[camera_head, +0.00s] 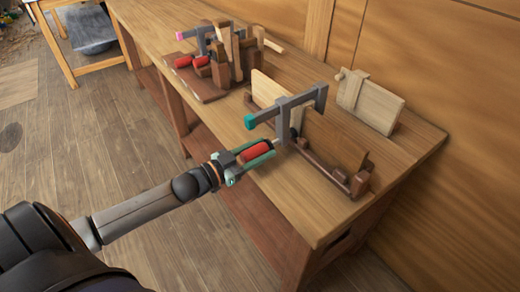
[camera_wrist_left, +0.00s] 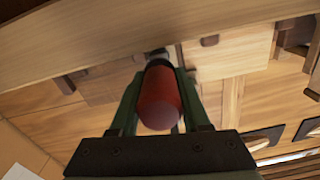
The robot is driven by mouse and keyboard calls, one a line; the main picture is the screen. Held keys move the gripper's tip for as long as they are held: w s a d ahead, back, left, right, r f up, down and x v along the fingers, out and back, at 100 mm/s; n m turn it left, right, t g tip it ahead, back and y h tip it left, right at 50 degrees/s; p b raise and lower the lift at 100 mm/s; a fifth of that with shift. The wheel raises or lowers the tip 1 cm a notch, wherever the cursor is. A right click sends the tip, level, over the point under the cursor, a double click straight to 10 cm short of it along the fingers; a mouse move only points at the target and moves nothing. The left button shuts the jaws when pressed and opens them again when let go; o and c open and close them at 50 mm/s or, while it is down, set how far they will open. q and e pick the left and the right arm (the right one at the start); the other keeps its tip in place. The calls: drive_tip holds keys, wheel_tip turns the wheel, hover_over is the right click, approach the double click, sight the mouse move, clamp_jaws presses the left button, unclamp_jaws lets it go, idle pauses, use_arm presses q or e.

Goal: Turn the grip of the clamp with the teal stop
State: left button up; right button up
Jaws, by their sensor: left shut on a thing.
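The clamp with the teal stop (camera_head: 250,121) sits over upright boards on the bench, its grey bar (camera_head: 300,102) slanting up to the right. Its red grip (camera_head: 256,151) points toward me at the bench's front edge. My left gripper (camera_head: 258,156) is around the red grip, one finger on each side, shut on it. In the left wrist view the red grip (camera_wrist_left: 160,97) lies between the two green fingers, its end facing the camera. The clamp's screw is mostly hidden behind the grip. My right gripper is not in view.
Another clamp with a pink stop (camera_head: 179,36) and red grips (camera_head: 183,61) stands on a wooden stand farther back on the bench (camera_head: 310,215). A pale board (camera_head: 368,100) leans near the wall. A low dark wooden cradle (camera_head: 335,176) holds the boards upright.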

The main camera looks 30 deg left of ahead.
use_arm(q)
clamp_jaws()
drive_tip(key=shift+m, duration=0.3)
drive_tip(key=shift+r+m+p, duration=0.1)
drive_tip(key=shift+m+p, duration=0.35)
drive_tip(key=shift+m, duration=0.05)
drive_tip(key=shift+m+p, duration=0.4)
drive_tip(key=shift+m, duration=0.8)
drive_tip(key=m, duration=0.4)
drive_tip(key=shift+p, duration=0.3)
drive_tip(key=shift+m, duration=0.4)
drive_tip(key=o, duration=0.8)
unclamp_jaws()
